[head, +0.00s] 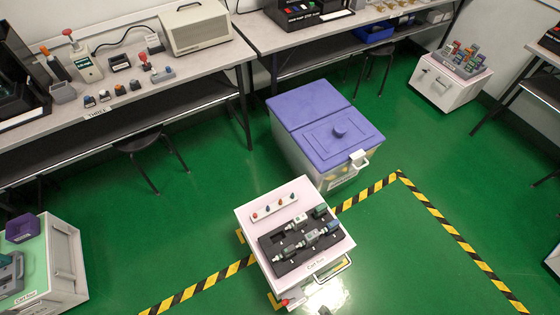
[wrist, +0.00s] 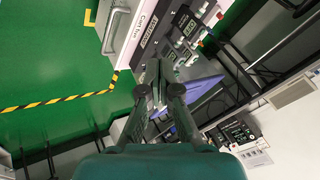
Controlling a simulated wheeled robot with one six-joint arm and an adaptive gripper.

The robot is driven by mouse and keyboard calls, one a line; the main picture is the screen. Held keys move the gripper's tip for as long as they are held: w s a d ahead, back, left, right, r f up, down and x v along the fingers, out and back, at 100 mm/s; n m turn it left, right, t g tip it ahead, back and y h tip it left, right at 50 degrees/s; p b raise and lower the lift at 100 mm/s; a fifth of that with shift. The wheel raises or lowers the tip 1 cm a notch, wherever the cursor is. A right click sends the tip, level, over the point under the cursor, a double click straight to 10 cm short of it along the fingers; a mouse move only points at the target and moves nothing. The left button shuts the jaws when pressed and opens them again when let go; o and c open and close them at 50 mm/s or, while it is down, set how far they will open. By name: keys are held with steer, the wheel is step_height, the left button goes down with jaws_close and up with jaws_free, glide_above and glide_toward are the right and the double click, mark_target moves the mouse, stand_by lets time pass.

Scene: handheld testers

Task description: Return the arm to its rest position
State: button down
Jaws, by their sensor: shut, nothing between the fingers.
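My gripper (wrist: 158,88) shows in the wrist view, its dark fingers together and empty. It points over the cart (wrist: 120,40), which appears turned in that view. My arm and gripper do not show clearly in the head view. There the white cart (head: 245,222) stands at the lower middle. It carries a black foam tray (head: 279,266) with several handheld testers (head: 306,240) in it.
A bin with a purple lid (head: 318,105) stands behind the cart. A grey workbench (head: 110,101) with devices runs along the back left. Another cart (head: 68,262) is at the lower left.

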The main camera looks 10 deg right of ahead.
steer(key=s+d+r+n+t, duration=0.1)
steer(key=s+r+n+t, duration=0.1)
steer(key=r, duration=0.7)
steer(key=s+d+r+n+t+h, duration=0.1)
steer(key=r+n+t, duration=0.2)
steer(key=r, duration=0.6)
steer(key=s+d+r+n+t, duration=0.2)
steer(key=r, duration=0.8)
steer(key=shift+s+n+t+h, duration=0.3)
steer(key=shift+n+h, duration=0.1)
